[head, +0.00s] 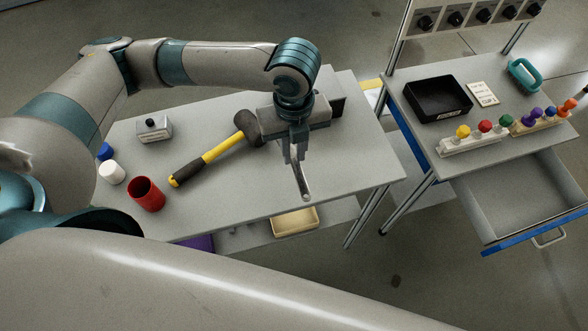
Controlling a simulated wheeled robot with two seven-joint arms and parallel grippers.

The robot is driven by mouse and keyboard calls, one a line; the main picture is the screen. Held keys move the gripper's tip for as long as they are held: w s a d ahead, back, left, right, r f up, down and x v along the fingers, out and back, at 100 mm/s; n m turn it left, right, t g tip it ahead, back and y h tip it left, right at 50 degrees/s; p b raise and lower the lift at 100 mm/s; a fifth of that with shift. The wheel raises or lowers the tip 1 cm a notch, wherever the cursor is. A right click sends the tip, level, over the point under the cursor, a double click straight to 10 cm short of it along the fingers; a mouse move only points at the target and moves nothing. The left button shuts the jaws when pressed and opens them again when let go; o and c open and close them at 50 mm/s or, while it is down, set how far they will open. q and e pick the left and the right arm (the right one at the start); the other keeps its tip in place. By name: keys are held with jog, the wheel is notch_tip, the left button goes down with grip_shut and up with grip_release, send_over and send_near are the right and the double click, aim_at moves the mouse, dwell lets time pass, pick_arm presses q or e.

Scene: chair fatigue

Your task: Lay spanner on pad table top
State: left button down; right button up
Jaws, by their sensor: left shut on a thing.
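My left gripper (296,157) points down over the front right part of the grey table top (352,160). It is shut on the spanner (304,182), a slim grey metal tool whose lower end sticks out below the fingers. The upper end of the spanner is hidden by the fingers. The spanner is tilted steeply, and I cannot tell whether its lower end touches the table. My right gripper is not in view.
A mallet (208,155) lies left of the gripper. A red cup (147,195), white cylinder (112,173) and knobbed box (153,129) stand farther left. At right, another bench (400,75) holds a black tray (438,97) above an open drawer (520,195). The table's right end is clear.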

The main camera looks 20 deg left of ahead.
aim_at(294, 158)
pick_arm(q)
notch_tip(294, 158, down, 4)
jog(key=shift+r, duration=0.1)
jog(key=shift+f, duration=0.35)
jog(key=shift+f+p, duration=0.55)
jog(key=shift+f, duration=1.3)
jog(key=shift+f, duration=0.1)
jog(key=c, duration=1.7)
grip_release()
jog(key=shift+o, duration=0.2)
